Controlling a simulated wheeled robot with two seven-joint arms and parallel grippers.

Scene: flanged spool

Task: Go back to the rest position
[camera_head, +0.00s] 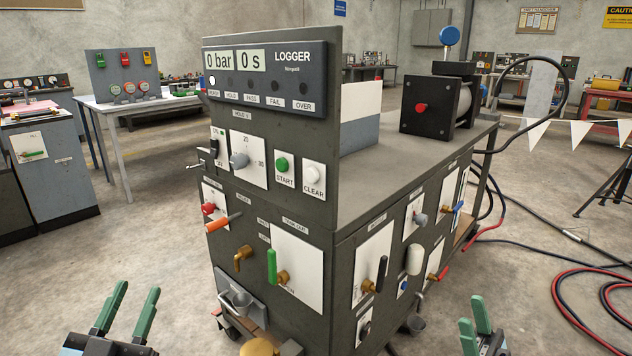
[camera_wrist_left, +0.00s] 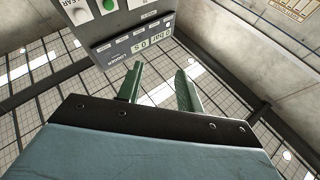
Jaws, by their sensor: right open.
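My left gripper (camera_head: 137,290) is low at the left in the head view, in front of and left of the test cabinet (camera_head: 265,180). Its green fingers stand apart with nothing between them. They also show apart and empty in the left wrist view (camera_wrist_left: 158,72), with the cabinet's logger panel (camera_wrist_left: 130,42) beyond. My right gripper (camera_head: 473,311) is low at the right, clear of the cabinet's right side. Its green fingers are open and partly cut off by the frame edge. Neither gripper touches anything that I can see.
The cabinet carries projecting handles, such as a green lever (camera_head: 271,267) and a black lever (camera_head: 382,273). A dark unit with a red knob (camera_head: 420,107) stands on its top. Hoses (camera_head: 575,300) lie on the right floor. Open floor lies left of the cabinet.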

